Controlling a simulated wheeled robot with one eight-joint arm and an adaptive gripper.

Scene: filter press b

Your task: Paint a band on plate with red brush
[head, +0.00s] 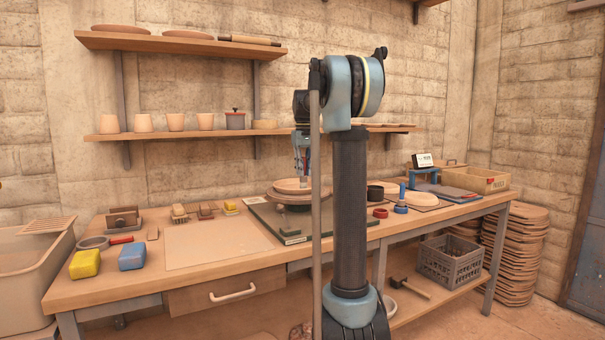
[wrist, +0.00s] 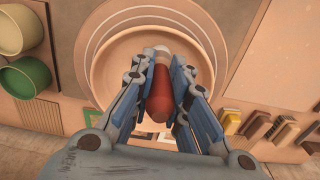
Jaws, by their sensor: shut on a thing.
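My gripper (wrist: 160,78) is shut on the red brush (wrist: 158,98), whose red handle points toward the wrist camera and whose pale end points away. The round clay-coloured plate (wrist: 107,72) lies beneath it in the wrist view, with wider rings around it. The fingers and brush cover the plate's middle, and I cannot tell whether the brush tip touches it. In the head view the plate (head: 292,185) sits on a raised round support on the bench. My gripper (head: 303,168) is just above it, pointing down and partly hidden by my arm. No painted band shows on the visible plate surface.
A bare board (head: 218,247) lies left of the plate. Yellow (head: 85,263) and blue (head: 131,256) blocks stand near the bench's left end. Small brushes (head: 206,210) lie behind the board. A shelf (head: 150,135) with cups hangs above.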

